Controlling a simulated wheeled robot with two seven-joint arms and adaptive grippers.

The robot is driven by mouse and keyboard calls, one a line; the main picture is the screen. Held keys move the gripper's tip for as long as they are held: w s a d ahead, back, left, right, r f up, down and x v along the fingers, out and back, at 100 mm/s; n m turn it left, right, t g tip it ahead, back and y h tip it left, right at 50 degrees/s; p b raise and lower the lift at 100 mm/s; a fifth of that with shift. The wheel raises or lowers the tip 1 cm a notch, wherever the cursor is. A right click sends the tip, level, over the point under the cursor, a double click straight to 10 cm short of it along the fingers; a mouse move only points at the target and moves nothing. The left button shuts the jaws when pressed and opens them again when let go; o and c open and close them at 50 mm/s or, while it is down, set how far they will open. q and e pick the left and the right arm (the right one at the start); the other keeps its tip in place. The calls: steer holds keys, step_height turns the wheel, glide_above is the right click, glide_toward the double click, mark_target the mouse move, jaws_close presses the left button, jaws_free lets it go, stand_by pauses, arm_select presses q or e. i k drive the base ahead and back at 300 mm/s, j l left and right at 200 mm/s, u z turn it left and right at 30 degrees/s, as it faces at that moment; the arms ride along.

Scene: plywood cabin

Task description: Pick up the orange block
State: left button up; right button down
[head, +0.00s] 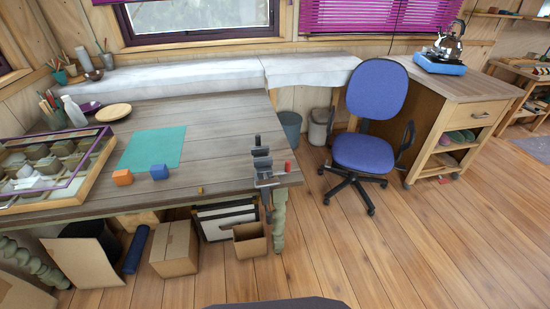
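The orange block (122,177) sits on the wooden table (215,150) near its front edge, in the left half of the head view. A blue block (159,172) sits just to its right, with a small gap between them. Neither of my grippers shows in the head view. Only a dark rounded shape, which I cannot identify, shows at the bottom edge.
A teal mat (152,147) lies behind the blocks. A framed display case (95,165) stands to their left. A vise (263,168) is on the table's right corner. A blue chair (363,150) stands right of the table.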

mark_target(123, 177)
steer(key=u, duration=1.2)
